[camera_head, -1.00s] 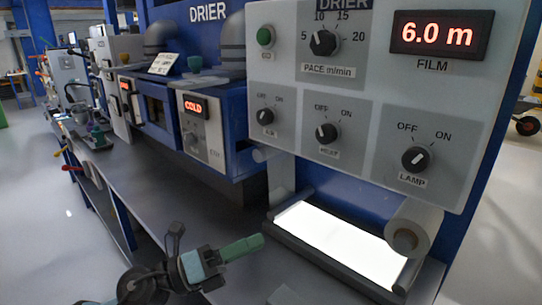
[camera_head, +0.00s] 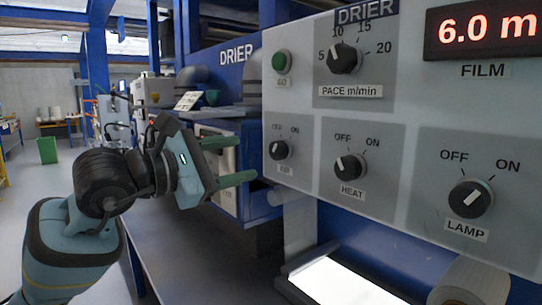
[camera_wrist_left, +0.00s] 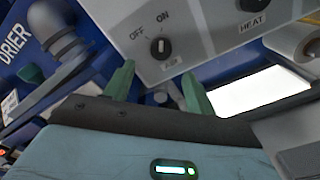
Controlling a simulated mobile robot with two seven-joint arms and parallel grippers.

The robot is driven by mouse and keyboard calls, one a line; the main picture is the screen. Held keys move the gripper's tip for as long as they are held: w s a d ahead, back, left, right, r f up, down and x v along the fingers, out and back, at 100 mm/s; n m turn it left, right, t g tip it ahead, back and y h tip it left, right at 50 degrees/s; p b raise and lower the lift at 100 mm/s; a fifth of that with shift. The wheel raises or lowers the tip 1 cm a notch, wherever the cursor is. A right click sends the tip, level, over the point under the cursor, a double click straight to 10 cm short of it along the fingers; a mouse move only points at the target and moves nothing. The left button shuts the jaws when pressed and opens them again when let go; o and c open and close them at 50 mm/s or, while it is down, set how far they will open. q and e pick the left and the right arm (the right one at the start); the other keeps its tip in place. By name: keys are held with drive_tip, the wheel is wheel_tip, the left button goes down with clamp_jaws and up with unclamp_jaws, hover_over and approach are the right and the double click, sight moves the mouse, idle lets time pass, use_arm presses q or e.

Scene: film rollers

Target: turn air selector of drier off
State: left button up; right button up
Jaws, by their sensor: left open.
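The air selector (camera_head: 281,150) is a small black knob at the left of the drier's grey panel, under OFF and ON marks. It also shows in the left wrist view (camera_wrist_left: 160,48), where its white mark stands nearly upright, roughly toward ON; exactly where it points is hard to tell. Its label (camera_head: 284,169) is below it. My left gripper (camera_head: 247,158) is open and empty, with its green fingers directed at the panel just left of the knob. In the left wrist view the fingertips (camera_wrist_left: 157,72) lie below the knob, one on each side, apart from it.
The heat knob (camera_head: 350,167) and lamp knob (camera_head: 471,198) sit to the right on the same panel. The pace dial (camera_head: 345,57) and green button (camera_head: 281,62) are above. A lit white plate (camera_head: 345,284) lies below. Another blue drier unit (camera_head: 262,212) stands behind my gripper.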

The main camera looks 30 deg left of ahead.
sight(272, 153)
use_arm(q)
drive_tip(key=p+x, duration=0.1)
drive_tip(key=x, duration=0.5)
drive_tip(key=shift+w+d, duration=0.15)
drive_tip(key=shift+w, duration=0.05)
drive_tip(key=shift+w+d, duration=0.2)
drive_tip(key=shift+w, duration=0.45)
drive_tip(key=shift+c, duration=0.3)
drive_tip(key=c, duration=0.9)
